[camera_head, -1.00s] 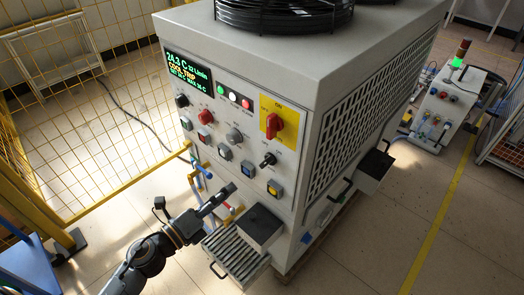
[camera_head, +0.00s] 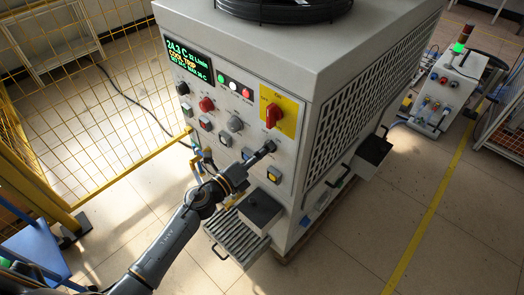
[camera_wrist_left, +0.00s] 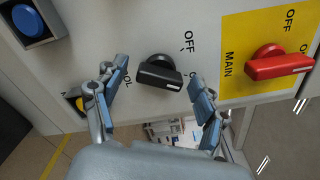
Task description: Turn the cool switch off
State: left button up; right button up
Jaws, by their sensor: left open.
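The cool switch (camera_wrist_left: 158,74) is a black rotary knob on the light grey panel, with an OFF label and a partly hidden label ending in "OL" near it in the left wrist view. My left gripper (camera_wrist_left: 158,77) is open, with one finger on each side of the knob; I cannot tell if either finger touches it. In the head view my left gripper (camera_head: 262,153) is at the lower right of the panel and largely covers the knob. My right gripper is not in view.
The red main switch (camera_head: 272,115) on its yellow plate is close by, above the gripper; it also shows in the left wrist view (camera_wrist_left: 279,67). A lit display (camera_head: 189,61), other knobs and buttons share the panel. A slatted tray (camera_head: 232,241) juts out below. A yellow mesh fence (camera_head: 90,90) stands left.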

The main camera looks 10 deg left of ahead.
pick_arm(q)
jog(key=c, duration=1.2)
jog(key=shift+o, duration=0.2)
jog(key=shift+n, duration=0.4)
jog(key=shift+n+p, duration=2.65)
jog(key=shift+n, duration=2.85)
jog(key=shift+f, duration=0.1)
